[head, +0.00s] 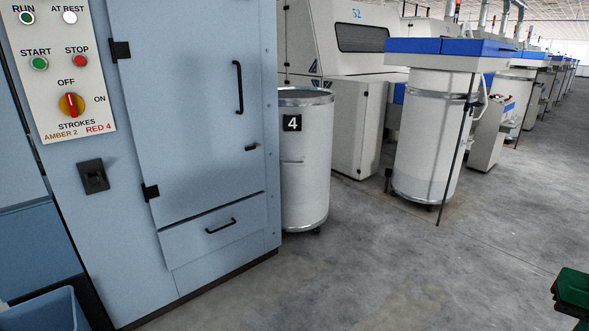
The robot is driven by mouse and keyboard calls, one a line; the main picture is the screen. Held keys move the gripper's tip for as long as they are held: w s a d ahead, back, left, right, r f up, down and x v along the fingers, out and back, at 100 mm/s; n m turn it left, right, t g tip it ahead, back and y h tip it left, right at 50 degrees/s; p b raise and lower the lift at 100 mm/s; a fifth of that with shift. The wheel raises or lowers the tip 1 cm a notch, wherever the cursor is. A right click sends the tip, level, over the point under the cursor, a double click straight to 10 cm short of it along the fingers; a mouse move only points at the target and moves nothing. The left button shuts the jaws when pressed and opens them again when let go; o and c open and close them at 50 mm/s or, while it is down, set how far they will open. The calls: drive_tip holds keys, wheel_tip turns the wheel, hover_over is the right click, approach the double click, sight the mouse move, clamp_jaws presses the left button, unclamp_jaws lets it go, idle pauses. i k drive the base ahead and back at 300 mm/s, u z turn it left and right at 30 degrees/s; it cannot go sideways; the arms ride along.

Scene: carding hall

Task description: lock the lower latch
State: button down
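A small black latch (251,148) sits near the right edge of the tall blue cabinet door (190,110), below the long black door handle (239,87). It looks roughly horizontal; whether it is locked is too small to tell. The door looks closed in its frame. Two black hinges show on its left edge, an upper hinge (120,50) and a lower hinge (150,192). No other latch shows on the visible part of the door. My gripper is not in view.
A control panel (80,125) and a black fitting (93,176) are left of the door; a drawer (180,240) is below. A white can marked 4 (305,190) stands close to the cabinet's right. A blue bin (45,312) is lower left, a green object (572,290) lower right. Floor between is clear.

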sight(248, 150)
drive_tip(key=u, duration=0.2)
drive_tip(key=i, duration=1.4)
drive_tip(key=u, duration=0.5)
drive_tip(key=i, duration=1.3)
drive_tip(key=u, duration=0.15)
